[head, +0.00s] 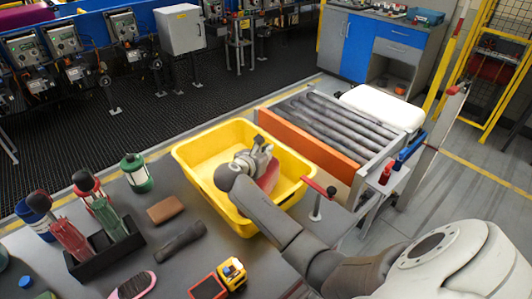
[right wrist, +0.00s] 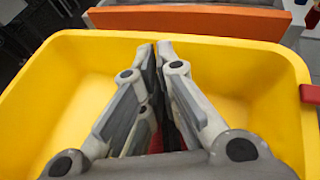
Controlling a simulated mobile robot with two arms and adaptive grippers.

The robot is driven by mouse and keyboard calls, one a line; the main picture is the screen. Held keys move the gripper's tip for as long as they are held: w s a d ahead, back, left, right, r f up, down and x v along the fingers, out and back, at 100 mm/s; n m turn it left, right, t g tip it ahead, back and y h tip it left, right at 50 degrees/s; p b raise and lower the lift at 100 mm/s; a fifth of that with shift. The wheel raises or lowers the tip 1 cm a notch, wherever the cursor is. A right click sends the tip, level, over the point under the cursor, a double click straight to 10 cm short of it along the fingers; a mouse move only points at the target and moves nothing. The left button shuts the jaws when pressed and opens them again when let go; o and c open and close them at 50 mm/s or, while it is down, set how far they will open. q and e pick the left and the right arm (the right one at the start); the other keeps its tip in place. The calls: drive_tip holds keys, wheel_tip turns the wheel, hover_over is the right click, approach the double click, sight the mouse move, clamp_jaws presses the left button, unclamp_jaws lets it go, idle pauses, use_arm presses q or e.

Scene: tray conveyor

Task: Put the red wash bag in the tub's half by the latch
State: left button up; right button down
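The yellow tub (head: 205,190) stands at the table's edge beside the conveyor; its far wall (right wrist: 95,60) shows in the right wrist view. A red piece (head: 308,181), seemingly the latch, sits at the tub's right rim; it also shows in the right wrist view (right wrist: 310,95). The red wash bag (head: 269,179) is inside the tub, on the side toward the red piece, partly hidden by my right gripper (head: 264,146). That gripper's fingers (right wrist: 157,50) are closed together, over the bag. A little red shows between the finger links. Bag contact is unclear. My left gripper is out of view.
An orange-sided roller conveyor (head: 312,145) stands right behind the tub. On the table are a green canister (head: 137,174), a brown block (head: 165,209), a dark tool (head: 180,242), a black rack (head: 105,249) with bottles, and a yellow-black device (head: 232,273).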

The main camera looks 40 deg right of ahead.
drive_tip(key=c, duration=1.6)
unclamp_jaws()
drive_tip(key=shift+c, duration=0.2)
drive_tip(key=shift+a+r, duration=0.1)
drive_tip(key=b+v, duration=0.1)
drive_tip(key=v, duration=1.1)
drive_tip(key=shift+s, duration=0.1)
